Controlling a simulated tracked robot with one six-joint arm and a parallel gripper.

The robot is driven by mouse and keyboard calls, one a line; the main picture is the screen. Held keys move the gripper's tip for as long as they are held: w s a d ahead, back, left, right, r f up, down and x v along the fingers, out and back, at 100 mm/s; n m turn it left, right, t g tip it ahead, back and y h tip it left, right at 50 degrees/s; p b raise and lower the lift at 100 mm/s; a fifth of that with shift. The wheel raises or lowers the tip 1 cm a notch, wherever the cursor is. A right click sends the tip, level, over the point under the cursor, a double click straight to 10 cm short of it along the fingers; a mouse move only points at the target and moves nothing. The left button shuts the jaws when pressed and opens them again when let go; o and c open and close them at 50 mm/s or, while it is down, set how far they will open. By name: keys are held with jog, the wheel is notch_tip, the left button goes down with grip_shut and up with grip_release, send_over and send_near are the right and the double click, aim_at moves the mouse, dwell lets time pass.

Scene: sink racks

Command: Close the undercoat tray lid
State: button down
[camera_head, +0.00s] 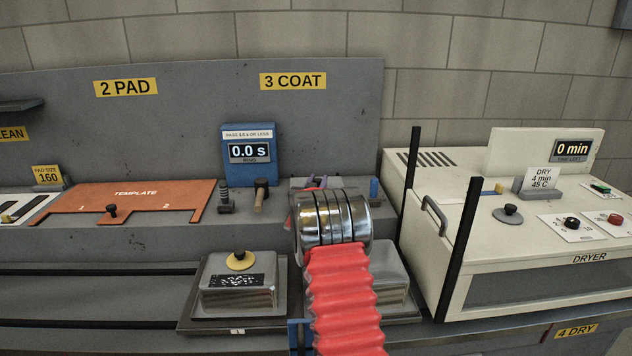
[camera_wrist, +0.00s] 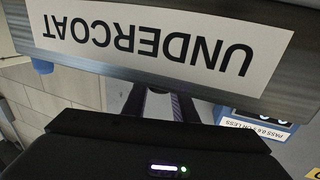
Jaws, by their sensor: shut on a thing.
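The undercoat tray lid (camera_wrist: 90,70) fills the top of the wrist view as a grey metal panel with a white UNDERCOAT label, seen upside down. My gripper (camera_wrist: 160,95) is below it in that view, its dark fingers shut at the panel's edge; their tips are hidden behind the panel. In the head view a sliver of grey panel (camera_head: 352,184) shows behind my metal wrist and red sleeve, which hide most of the gripper. A grey box (camera_head: 395,275) sits under and right of the sleeve, partly hidden; I cannot tell if it is the undercoat tray.
Behind are a blue timer (camera_head: 249,155) reading 0.0 s and a small blue post (camera_head: 374,188). The white dryer (camera_head: 520,245) with black uprights is close on the right. An orange template (camera_head: 130,198) lies left.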

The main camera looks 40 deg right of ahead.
jog(key=shift+a, duration=0.1)
jog(key=c, duration=1.4)
grip_release()
jog(key=shift+c, duration=0.2)
jog(key=shift+s, duration=0.1)
jog(key=shift+v, duration=3.7)
